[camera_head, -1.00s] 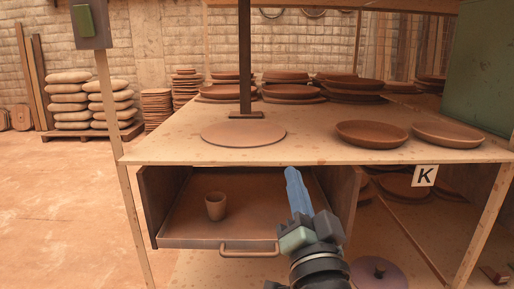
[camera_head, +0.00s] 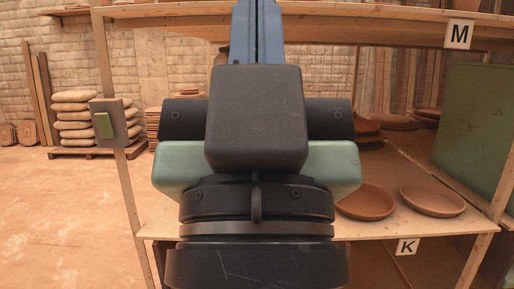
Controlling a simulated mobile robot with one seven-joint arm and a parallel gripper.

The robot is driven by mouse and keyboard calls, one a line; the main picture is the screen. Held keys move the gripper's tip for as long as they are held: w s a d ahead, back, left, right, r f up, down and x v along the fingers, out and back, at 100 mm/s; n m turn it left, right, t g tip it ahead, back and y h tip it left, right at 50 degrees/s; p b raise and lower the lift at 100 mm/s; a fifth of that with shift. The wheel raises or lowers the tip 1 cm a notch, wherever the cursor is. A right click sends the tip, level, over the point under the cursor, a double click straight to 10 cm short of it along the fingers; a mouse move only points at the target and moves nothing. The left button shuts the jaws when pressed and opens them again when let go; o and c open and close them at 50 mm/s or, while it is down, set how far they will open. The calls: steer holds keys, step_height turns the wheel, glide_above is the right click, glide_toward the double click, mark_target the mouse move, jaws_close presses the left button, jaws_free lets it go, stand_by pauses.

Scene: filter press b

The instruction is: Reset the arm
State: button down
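My gripper (camera_head: 256,25) fills the middle of the view, close to the camera and raised in front of the shelf. Its blue fingers point up, side by side with only a thin seam between them, and they look shut with nothing held. The black and green gripper body (camera_head: 256,120) hides much of the shelf behind it. The drawer and the cup are not in view.
The wooden shelf (camera_head: 470,239) carries two clay plates (camera_head: 366,202) (camera_head: 433,201) at the right, above label K (camera_head: 407,246). An upper board bears label M (camera_head: 459,34). A green panel (camera_head: 472,125) stands right. The floor (camera_head: 60,215) at left is open.

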step_height(320, 180, up, 20)
steer(key=p, duration=1.7)
steer(key=shift+p, duration=0.4)
